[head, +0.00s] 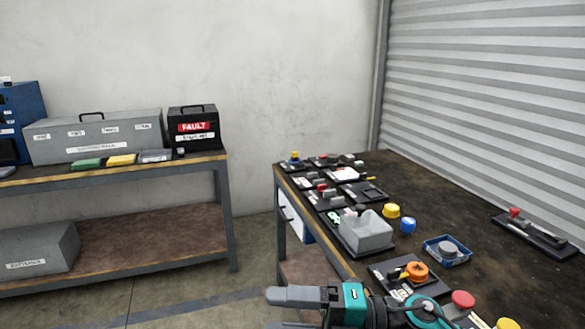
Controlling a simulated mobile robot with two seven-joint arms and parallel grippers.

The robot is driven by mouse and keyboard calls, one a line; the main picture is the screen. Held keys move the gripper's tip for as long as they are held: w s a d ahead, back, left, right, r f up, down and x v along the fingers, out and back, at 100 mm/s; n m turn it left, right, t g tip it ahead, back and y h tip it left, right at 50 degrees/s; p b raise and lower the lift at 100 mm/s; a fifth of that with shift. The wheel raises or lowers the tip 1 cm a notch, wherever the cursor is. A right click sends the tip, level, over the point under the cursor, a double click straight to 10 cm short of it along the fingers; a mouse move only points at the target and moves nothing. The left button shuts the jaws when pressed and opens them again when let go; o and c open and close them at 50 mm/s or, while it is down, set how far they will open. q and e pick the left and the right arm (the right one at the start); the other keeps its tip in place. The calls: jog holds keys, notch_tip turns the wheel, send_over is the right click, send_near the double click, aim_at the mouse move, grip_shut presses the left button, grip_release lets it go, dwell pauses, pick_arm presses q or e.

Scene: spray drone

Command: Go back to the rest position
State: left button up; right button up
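My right gripper (293,313), grey fingers on a teal and black wrist, shows at the bottom of the head view and points left. A gap shows between its two fingers and nothing is seen held there; the lower finger is cut off by the picture's edge. It is at the front left edge of the right workbench (467,210), left of the nearest items. My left gripper is not in view.
The right workbench carries several black fixture plates, a grey box-shaped part (366,232), a yellow cap (391,210), a blue cap (407,225) and a blue tray (447,251). A left bench holds a grey case (95,137) and a black FAULT box (194,130). Floor (180,285) between is clear.

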jog(key=w+d+f+m+t+h, duration=0.1)
jog(key=d+f+m+t+h, duration=0.6)
jog(key=m, duration=0.5)
jog(key=w+d+f+m+t+h, duration=0.1)
jog(key=d+f+m+t+h, duration=0.25)
jog(key=m+t, duration=0.75)
jog(key=s+d+f+m+g+h+p, duration=0.1)
jog(key=s+d+f+m+g+h, duration=0.5)
jog(key=s+f, duration=0.6)
notch_tip(320, 180, down, 2)
jog(key=d+m+g, duration=0.1)
jog(key=d+m, duration=0.1)
jog(key=m, duration=0.1)
jog(key=shift+g, duration=0.4)
